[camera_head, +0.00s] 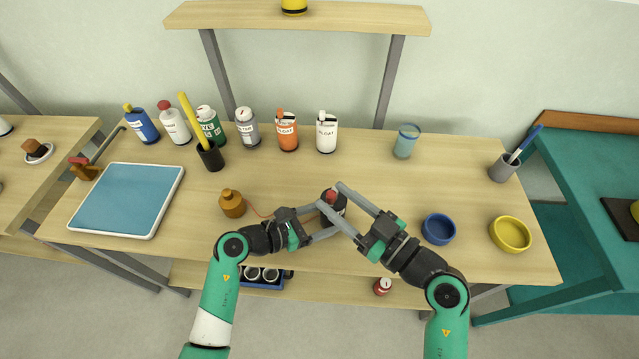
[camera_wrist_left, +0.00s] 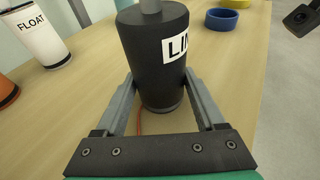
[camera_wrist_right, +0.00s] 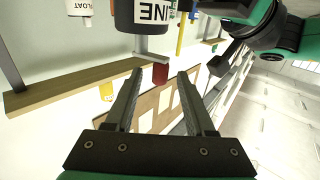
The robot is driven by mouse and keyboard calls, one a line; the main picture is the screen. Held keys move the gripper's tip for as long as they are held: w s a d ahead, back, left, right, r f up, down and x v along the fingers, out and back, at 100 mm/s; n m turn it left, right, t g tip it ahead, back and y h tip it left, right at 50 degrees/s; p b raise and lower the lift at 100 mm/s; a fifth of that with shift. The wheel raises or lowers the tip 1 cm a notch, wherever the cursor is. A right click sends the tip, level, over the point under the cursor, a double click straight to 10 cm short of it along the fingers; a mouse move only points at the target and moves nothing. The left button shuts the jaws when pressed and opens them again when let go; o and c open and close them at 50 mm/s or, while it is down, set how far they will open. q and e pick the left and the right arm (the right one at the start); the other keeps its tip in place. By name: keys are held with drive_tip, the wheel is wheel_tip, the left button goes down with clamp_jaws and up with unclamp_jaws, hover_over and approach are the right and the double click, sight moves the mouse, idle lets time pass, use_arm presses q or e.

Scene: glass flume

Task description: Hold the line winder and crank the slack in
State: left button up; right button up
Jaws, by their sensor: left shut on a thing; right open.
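The line winder (camera_head: 341,207) is a black cylinder with a white label, standing on the table. It fills the upper middle of the left wrist view (camera_wrist_left: 152,75). My left gripper (camera_wrist_left: 160,92) is shut on its sides, low on the body. A grey crank arm with a red knob (camera_wrist_right: 160,73) shows on the winder. My right gripper (camera_head: 330,195) is open over the winder's top. In the right wrist view the knob appears between its fingertips; I see no contact. A thin red line (camera_wrist_left: 139,122) runs from the winder toward a brown bobbin-like object (camera_head: 232,204).
A blue bowl (camera_head: 438,229) and a yellow bowl (camera_head: 511,234) stand to the right. Several bottles, including a white FLOAT bottle (camera_head: 327,134), line the back. A blue-topped tray (camera_head: 127,200) lies at the left. The table between winder and bottles is clear.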

drive_tip(key=x, duration=0.5)
clamp_jaws()
